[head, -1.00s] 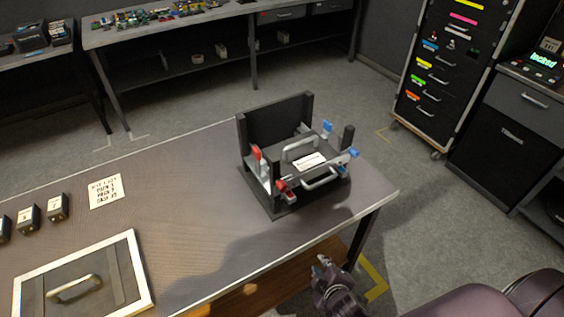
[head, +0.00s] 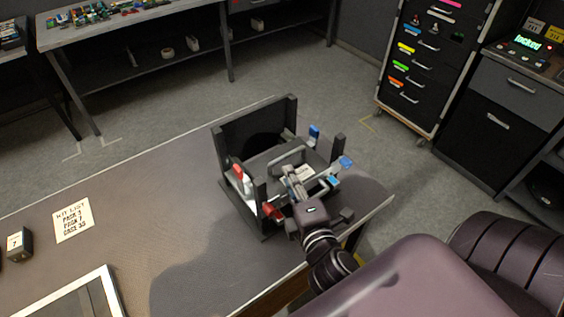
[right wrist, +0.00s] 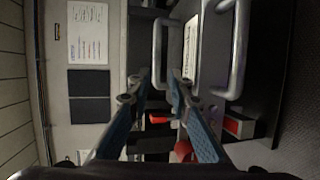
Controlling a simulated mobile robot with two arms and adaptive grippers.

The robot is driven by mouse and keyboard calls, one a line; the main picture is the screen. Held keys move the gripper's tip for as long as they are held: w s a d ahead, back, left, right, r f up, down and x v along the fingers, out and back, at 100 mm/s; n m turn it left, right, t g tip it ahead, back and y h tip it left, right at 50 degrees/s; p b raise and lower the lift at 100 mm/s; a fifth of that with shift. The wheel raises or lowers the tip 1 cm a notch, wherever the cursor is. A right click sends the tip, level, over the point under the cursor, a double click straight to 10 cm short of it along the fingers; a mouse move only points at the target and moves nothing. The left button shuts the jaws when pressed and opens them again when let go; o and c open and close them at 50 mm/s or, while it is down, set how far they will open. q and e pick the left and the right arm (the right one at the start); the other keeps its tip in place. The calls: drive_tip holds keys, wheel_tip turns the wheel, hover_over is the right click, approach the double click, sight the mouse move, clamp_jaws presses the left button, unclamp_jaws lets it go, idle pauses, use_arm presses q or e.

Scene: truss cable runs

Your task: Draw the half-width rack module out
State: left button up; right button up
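The dark half-width rack module (head: 268,167) sits in a black open rack frame (head: 250,121) on the table's right end. It has a white label and two grey handles. The rear handle (head: 286,155) also shows in the right wrist view (right wrist: 157,52), with the front handle (right wrist: 240,50) to its right. Red latches (head: 238,172) flank the left side and blue latches (head: 345,162) the right. My right gripper (head: 291,178) is over the module's front, partly hiding label and front handle. Its fingers (right wrist: 158,78) are apart; the rear handle appears beyond their tips. My left gripper is out of view.
The table (head: 165,195) is mostly clear left of the frame. A kit list card (head: 73,220), a small numbered block (head: 19,245) and a white-edged panel (head: 75,300) lie there. A drawer cabinet (head: 425,65) and a unit with a green "locked" display (head: 527,41) stand back right.

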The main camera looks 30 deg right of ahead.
sight(281, 159)
drive_tip(key=shift+w+r, duration=0.15)
drive_tip(key=shift+w, duration=0.2)
drive_tip(key=shift+s+r, duration=0.1)
drive_tip(key=shift+s, duration=0.15)
drive_tip(key=p+x, duration=0.2)
drive_tip(key=x, duration=0.5)
drive_tip(key=shift+a, duration=0.1)
drive_tip(key=shift+w, duration=0.45)
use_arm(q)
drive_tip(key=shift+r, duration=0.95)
use_arm(e)
clamp_jaws()
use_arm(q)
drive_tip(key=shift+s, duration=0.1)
